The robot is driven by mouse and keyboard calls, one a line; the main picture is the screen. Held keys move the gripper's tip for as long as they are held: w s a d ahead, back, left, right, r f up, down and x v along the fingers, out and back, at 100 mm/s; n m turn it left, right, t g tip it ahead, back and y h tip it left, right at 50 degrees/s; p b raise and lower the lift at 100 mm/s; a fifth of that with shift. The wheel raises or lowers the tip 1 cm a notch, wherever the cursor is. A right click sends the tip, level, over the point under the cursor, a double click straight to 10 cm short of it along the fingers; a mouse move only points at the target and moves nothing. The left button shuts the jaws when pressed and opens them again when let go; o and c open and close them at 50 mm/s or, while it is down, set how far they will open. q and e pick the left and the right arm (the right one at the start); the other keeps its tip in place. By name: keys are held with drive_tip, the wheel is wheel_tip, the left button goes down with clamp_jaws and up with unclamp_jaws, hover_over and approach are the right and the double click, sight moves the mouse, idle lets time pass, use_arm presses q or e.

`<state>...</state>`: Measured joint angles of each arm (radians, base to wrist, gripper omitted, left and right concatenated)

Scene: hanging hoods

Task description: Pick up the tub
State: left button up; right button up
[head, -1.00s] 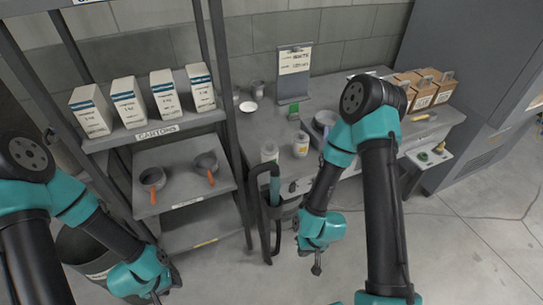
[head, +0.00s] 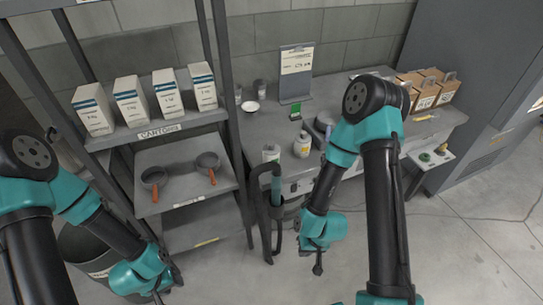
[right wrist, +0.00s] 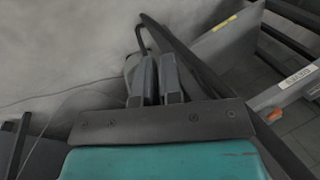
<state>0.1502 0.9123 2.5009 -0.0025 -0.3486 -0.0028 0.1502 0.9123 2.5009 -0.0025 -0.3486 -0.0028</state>
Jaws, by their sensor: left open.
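A large dark grey round tub (head: 72,244) with a pale label stands on the floor at the lower left of the head view. My left arm crosses in front of it and hides part of it. My left gripper (head: 158,297) is open at the bottom edge of the head view, to the right of the tub and partly cut off. My right gripper (head: 318,268) points down over the floor right of the shelf, far from the tub. Its fingers also show in the right wrist view (right wrist: 158,78), close together with nothing seen between them.
A metal shelf holds white cartons (head: 131,101) and two grey pans (head: 208,163) with orange handles. A dark stand (head: 277,215) is beside my right gripper. A bench (head: 270,125) with bottles and brown boxes (head: 428,92) is behind.

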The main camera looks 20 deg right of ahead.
drive_tip(key=o, duration=1.7)
